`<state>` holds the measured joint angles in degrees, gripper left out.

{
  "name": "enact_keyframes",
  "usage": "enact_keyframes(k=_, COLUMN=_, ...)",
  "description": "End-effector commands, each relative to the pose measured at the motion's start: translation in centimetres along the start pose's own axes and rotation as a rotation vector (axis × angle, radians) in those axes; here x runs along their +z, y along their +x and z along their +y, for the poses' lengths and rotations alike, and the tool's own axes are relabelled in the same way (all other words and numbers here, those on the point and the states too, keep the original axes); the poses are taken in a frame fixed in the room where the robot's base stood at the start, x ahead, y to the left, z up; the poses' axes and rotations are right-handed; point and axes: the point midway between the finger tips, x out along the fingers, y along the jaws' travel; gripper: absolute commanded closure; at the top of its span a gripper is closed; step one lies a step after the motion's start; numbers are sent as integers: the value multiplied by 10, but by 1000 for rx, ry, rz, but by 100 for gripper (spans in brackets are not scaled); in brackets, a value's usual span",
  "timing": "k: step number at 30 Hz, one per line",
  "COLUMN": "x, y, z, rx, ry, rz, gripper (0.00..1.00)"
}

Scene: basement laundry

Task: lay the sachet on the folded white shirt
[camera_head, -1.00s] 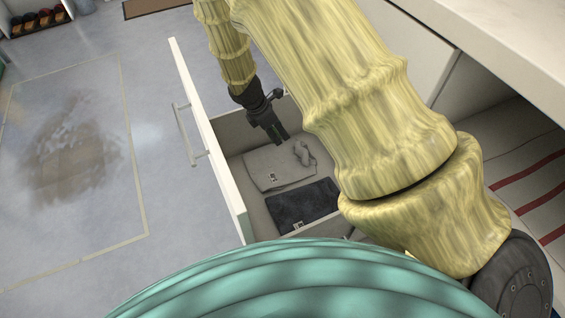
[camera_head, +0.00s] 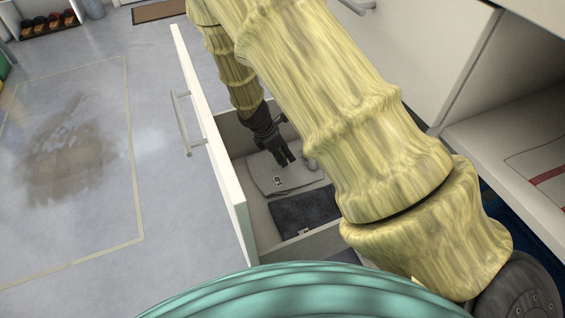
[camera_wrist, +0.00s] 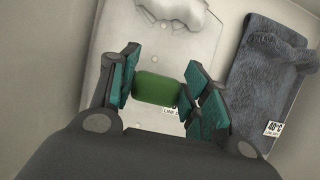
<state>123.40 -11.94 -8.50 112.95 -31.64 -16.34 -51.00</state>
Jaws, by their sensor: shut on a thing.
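My gripper (camera_head: 285,160) reaches down into an open drawer. In the wrist view its teal-padded fingers (camera_wrist: 160,87) are shut on a green sachet (camera_wrist: 157,87). The folded white shirt (camera_wrist: 118,38) lies flat beneath, with a small printed label partly hidden by the sachet and a finger. It looks pale grey in the head view (camera_head: 262,174). The sachet is over the shirt; I cannot tell whether it touches it. The sachet is not discernible in the head view.
A folded dark grey cloth (camera_wrist: 262,82) with a "40°C" tag lies beside the shirt. A crumpled pale piece (camera_wrist: 182,10) lies on the shirt's far part. The drawer's white front (camera_head: 212,135) and walls surround them. A counter with an open shelf (camera_head: 500,140) is at right.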

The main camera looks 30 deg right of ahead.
Motion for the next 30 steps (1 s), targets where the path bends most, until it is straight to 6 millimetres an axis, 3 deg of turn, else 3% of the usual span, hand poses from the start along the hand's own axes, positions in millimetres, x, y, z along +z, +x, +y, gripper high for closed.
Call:
enact_keyframes(k=10, x=-14, y=33, z=0, rx=1, ry=0, rz=1, gripper=65)
enact_keyframes(k=23, x=-15, y=35, z=0, rx=1, ry=0, rz=0, gripper=65)
enact_keyframes(k=24, x=-15, y=35, z=1, rx=1, ry=0, rz=0, gripper=47)
enact_keyframes(k=27, x=-15, y=35, z=1, rx=1, ry=0, rz=0, gripper=31)
enact_keyframes(k=30, x=-15, y=35, z=1, rx=1, ry=0, rz=0, gripper=31)
